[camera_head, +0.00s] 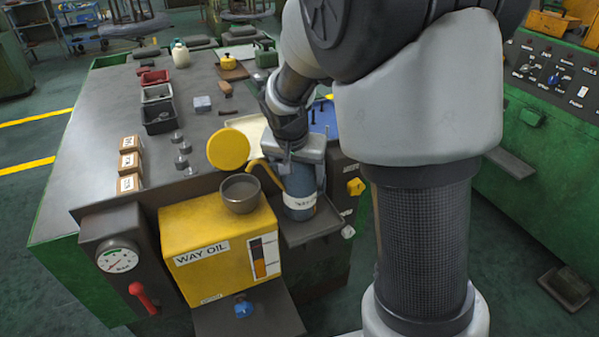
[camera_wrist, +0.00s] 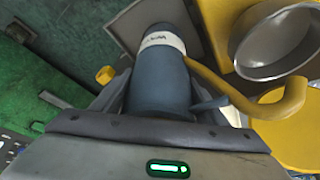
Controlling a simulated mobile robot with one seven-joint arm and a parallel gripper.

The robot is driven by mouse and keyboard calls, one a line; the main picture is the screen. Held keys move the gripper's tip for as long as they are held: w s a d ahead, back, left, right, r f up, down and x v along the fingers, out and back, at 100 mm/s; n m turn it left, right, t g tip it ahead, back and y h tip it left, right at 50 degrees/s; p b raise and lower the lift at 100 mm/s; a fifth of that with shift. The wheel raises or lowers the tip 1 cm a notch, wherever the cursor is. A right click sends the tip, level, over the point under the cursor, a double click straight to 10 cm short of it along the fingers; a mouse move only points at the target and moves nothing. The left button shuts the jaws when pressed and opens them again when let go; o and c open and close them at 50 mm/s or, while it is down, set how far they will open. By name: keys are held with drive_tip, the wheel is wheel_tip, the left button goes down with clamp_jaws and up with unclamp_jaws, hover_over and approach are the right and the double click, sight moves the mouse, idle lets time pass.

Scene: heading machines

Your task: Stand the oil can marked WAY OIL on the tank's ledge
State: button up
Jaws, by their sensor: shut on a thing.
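My gripper (camera_head: 300,152) is shut on a blue-grey oil can (camera_head: 299,200) with a white label band and a yellow spout. The can looks roughly upright. Its label is too small to read surely in the wrist view (camera_wrist: 160,88). The yellow tank (camera_head: 205,230), marked WAY OIL, stands just left of the can. The tank's dark ledge (camera_head: 325,222) juts out on its right side; it also shows in the wrist view (camera_wrist: 127,30). The can's base is over or on this ledge; I cannot tell whether it touches.
An open filler cup (camera_head: 240,195) and a round yellow lid (camera_head: 228,149) are at the tank's top. A gauge (camera_head: 118,260) and red lever (camera_head: 143,296) are left of it. Bins, boxes and small parts lie on the bench (camera_head: 105,95) behind. A green machine (camera_head: 540,150) stands right.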

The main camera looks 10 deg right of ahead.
drive_tip(key=shift+f+b, duration=0.4)
drive_tip(key=shift+f, duration=0.05)
drive_tip(key=o, duration=1.6)
drive_tip(key=shift+c, duration=0.2)
